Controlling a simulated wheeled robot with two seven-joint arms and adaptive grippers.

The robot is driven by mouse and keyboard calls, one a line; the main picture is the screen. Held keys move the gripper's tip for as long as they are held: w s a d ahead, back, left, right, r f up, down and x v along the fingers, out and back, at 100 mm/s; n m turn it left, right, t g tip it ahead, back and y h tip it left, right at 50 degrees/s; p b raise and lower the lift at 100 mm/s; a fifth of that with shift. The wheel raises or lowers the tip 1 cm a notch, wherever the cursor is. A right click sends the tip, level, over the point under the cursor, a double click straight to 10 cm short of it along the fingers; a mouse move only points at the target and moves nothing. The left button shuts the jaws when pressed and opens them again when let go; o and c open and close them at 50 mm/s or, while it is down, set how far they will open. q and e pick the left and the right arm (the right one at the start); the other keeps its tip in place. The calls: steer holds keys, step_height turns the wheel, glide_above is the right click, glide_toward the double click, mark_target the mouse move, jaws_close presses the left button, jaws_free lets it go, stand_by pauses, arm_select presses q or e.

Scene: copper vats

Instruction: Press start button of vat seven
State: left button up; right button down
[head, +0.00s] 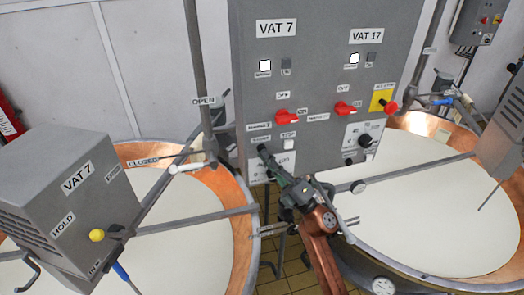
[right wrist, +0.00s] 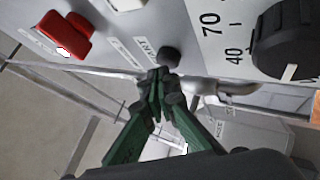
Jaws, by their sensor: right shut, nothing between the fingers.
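The grey control panel (head: 320,60) has a VAT 7 plate (head: 276,28) at upper left and a VAT 17 plate (head: 366,36) to its right. My right gripper (head: 265,152) is shut and empty, its green fingers at the lower left of the VAT 7 side, covering what lies behind. In the right wrist view, its fingertips (right wrist: 160,76) are at a small black button (right wrist: 168,57) beside a label ending in "ART" (right wrist: 145,48). They look very close to it; I cannot tell whether they touch. My left gripper is not in view.
A red rotary switch (head: 287,117) sits above the gripper; a black dial (right wrist: 288,40) is right in the wrist view. A grey VAT 7 box (head: 70,190) stands at left. Copper vats (head: 242,235) flank the panel, with a white-handled lever (head: 190,167) near the gripper.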

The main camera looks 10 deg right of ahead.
steer(key=shift+w, duration=0.45)
stand_by(0.7)
steer(key=shift+s, duration=0.9)
steer(key=s+p, duration=0.1)
steer(key=s, duration=0.4)
steer(key=shift+d, duration=0.1)
stand_by(0.4)
stand_by(0.5)
